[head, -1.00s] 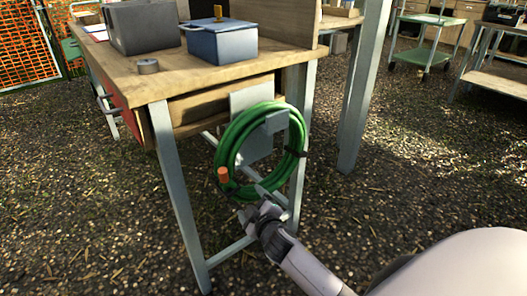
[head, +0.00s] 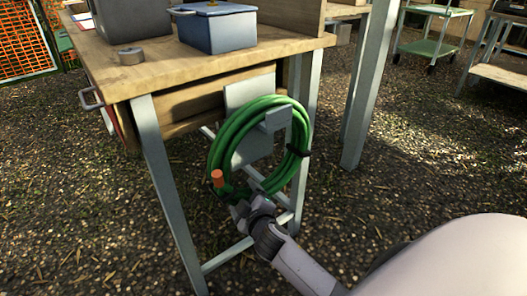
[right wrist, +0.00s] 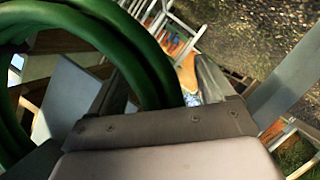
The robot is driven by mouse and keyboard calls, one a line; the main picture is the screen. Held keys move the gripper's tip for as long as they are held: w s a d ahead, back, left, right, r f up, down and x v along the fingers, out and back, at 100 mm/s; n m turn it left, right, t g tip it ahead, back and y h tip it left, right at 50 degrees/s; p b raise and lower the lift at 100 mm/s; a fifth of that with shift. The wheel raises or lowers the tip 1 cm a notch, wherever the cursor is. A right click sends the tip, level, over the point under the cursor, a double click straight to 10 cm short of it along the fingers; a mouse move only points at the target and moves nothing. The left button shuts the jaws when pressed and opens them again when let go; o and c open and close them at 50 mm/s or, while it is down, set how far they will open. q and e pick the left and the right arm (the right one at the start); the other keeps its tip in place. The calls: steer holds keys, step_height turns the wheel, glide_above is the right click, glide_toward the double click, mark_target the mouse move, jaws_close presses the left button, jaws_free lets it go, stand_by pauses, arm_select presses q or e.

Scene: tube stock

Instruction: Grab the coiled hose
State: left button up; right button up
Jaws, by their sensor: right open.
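The coiled green hose (head: 217,152) hangs on a grey bracket (head: 278,118) at the end of the workbench. It has an orange end piece (head: 217,178) at its lower left and a dark tie on its right side. My right gripper (head: 246,194) is open at the bottom of the coil. In the right wrist view the hose (right wrist: 150,55) looms large at the left, and a strand runs down between the spread fingers (right wrist: 165,92). I cannot tell whether the fingers touch it. My left gripper is not in view.
The workbench (head: 165,75) carries a blue box (head: 217,32), a grey case and a small round metal piece (head: 131,56). Its legs (head: 168,190) stand close to the hose. A grey post (head: 365,95) stands to the right. The gravel ground in front is open.

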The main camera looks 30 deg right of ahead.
jaws_close()
steer(key=shift+w+r, duration=0.1)
steer(key=shift+r, duration=0.1)
stand_by(0.3)
